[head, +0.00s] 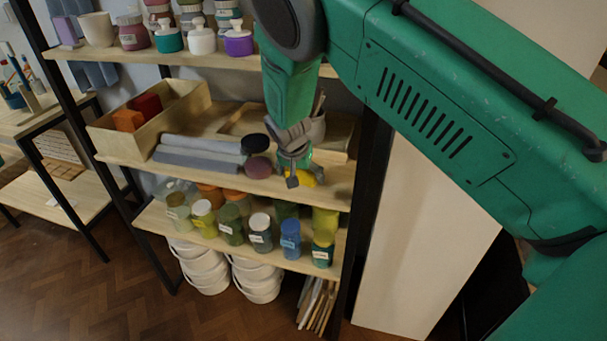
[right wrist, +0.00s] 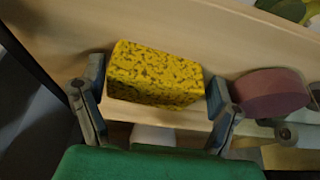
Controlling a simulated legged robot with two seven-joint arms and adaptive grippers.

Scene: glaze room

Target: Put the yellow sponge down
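The yellow sponge (right wrist: 155,75), speckled with dark spots, lies at the front edge of the middle shelf board, between the two fingers of my right gripper (right wrist: 156,92). A narrow gap shows between the sponge and the fingers, so the gripper looks open around it. In the head view the sponge (head: 308,178) shows as a small yellow patch beside my right gripper (head: 295,172), which partly hides it. The sponge seems to rest on the board; its underside is hidden. My left gripper is not in view.
A mauve round sponge (right wrist: 270,92) is close to the right finger in the wrist view. Several jars stand on the shelf below, and more above.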

